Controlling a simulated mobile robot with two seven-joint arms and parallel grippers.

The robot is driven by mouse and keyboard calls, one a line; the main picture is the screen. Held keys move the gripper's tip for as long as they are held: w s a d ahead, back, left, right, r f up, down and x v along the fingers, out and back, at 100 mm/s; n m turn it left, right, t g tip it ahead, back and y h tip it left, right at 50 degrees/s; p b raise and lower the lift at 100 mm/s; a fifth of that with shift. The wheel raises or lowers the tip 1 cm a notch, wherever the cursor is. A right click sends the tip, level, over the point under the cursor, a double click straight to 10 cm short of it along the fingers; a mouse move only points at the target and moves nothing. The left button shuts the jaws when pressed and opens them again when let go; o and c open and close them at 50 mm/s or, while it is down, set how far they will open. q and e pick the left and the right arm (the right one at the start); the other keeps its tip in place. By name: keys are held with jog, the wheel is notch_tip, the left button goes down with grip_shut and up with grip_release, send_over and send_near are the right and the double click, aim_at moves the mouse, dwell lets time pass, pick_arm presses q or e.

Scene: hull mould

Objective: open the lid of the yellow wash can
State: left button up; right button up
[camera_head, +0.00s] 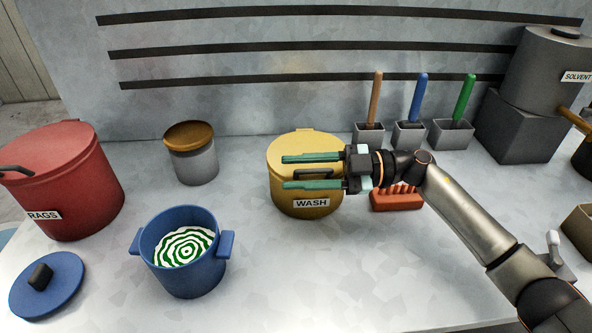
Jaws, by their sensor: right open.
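The yellow wash can (300,201) stands upright near the middle of the table, with a WASH label on its front. Its yellow lid (303,145) is down on it, with a dark handle (313,173) on top. My right gripper (284,172) reaches in from the right over the can. Its two green fingers are spread wide, one on the far side and one on the near side of the handle. Nothing is held between them. I cannot tell whether the fingers touch the lid. My left gripper does not show.
A blue pot (185,274) and its blue lid (47,285) are at front left. A red rags can (72,180) stands at far left, a grey jar (193,163) behind. An orange-red brush (396,201) lies right of the can. Grey holders (408,136) stand behind it. The front middle is clear.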

jog(key=shift+a, duration=0.3)
grip_shut()
dwell(1.3)
